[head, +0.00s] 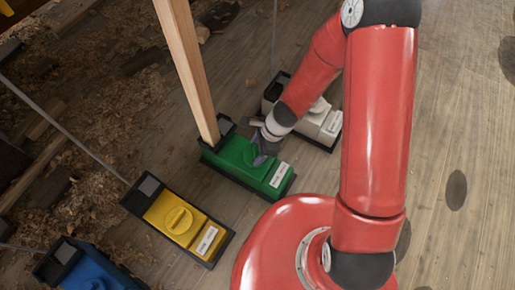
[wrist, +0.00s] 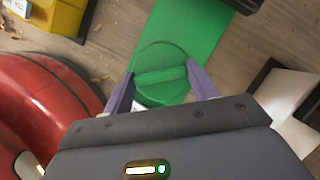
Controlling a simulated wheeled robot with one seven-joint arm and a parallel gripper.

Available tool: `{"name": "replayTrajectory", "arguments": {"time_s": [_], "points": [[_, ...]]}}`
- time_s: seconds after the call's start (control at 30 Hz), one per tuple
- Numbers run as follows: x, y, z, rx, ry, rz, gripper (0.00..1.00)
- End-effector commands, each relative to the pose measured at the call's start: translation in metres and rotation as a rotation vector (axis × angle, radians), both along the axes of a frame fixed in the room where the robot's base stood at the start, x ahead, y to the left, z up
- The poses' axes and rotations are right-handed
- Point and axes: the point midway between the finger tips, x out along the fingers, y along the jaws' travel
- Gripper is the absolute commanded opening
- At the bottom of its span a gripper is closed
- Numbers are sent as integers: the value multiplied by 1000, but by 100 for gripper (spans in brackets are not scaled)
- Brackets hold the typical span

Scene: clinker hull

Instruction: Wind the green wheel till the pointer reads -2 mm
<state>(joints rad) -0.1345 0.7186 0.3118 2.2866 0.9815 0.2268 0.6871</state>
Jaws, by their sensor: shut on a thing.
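The green wheel (wrist: 160,74) is a round disc with a raised bar across it, on top of a green box (head: 225,159). My gripper (wrist: 161,77) is over the wheel, its two purple fingers at either end of the raised bar, shut on it. In the head view my gripper (head: 265,146) comes down on the green box from the upper right and hides most of the wheel. A dark-framed end piece (head: 224,124) at the box's far end is partly hidden by a wooden post. I cannot see a pointer or read a scale.
A yellow box (head: 165,206) with its own knob and a blue box (head: 87,272) stand to the left; a white box (head: 325,120) stands to the right. A wooden post (head: 186,65) rises by the green box. Shavings litter the floor at left; planks at right are clear.

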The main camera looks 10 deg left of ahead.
Motion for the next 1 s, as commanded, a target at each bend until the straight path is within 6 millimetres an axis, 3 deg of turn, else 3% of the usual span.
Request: {"name": "replayTrajectory", "arguments": {"time_s": [0.03,0.2,0.53,0.8,1.0], "points": [[1,-1,0,-1,-1,-1,59],[0,0,0,-1,-1,0,80],[1,-2,6,-1,-2,1,80],[6,-17,48,-1,-5,-1,80],[8,-27,69,-1,-1,0,80]]}}
